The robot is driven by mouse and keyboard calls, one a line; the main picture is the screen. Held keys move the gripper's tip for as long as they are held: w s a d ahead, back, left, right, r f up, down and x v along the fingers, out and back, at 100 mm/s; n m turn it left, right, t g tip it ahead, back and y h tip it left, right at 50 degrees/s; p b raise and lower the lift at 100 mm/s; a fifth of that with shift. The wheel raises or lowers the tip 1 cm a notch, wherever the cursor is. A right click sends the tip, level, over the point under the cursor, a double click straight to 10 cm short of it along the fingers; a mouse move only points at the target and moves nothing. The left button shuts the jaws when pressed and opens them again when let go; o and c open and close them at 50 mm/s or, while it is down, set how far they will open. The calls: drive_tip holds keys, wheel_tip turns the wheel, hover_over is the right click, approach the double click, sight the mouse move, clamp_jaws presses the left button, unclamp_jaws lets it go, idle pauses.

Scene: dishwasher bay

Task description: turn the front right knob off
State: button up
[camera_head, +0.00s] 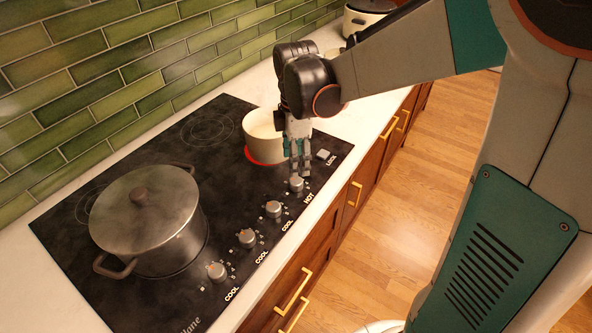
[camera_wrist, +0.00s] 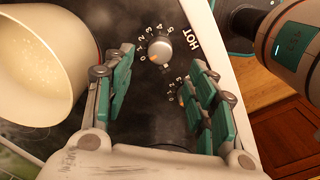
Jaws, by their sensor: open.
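The knob beside the HOT label (camera_head: 296,184) is a round silver dial at the right end of the knob row. It also shows in the wrist view (camera_wrist: 160,47), with numbers around it and an orange mark on its lower left side. My gripper (camera_head: 299,163) is open just above this knob. In the wrist view my gripper (camera_wrist: 163,66) has its green-padded fingers apart, one to each side of the knob, with nothing between the pads. I cannot tell whether a finger touches the knob.
A cream pot (camera_head: 257,145) stands on a red-glowing burner close to my gripper. A lidded grey pot (camera_head: 146,215) stands on the left of the black cooktop (camera_head: 235,195). Several knobs in the row read COOL, including the neighbouring one (camera_head: 272,209). A rice cooker (camera_head: 366,17) stands at the back.

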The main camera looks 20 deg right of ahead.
drive_tip(key=shift+r, duration=2.2)
drive_tip(key=s+r+m+t, duration=0.1)
drive_tip(key=s+m+t, duration=0.2)
drive_tip(key=s+m, duration=0.4)
drive_tip(key=s+r+m+t, duration=0.2)
drive_tip(key=s+m+t, duration=0.2)
drive_tip(key=s+m, duration=0.4)
drive_tip(key=shift+s+r+m, duration=0.15)
drive_tip(key=shift+r+m, duration=0.1)
drive_tip(key=shift+m, duration=0.45)
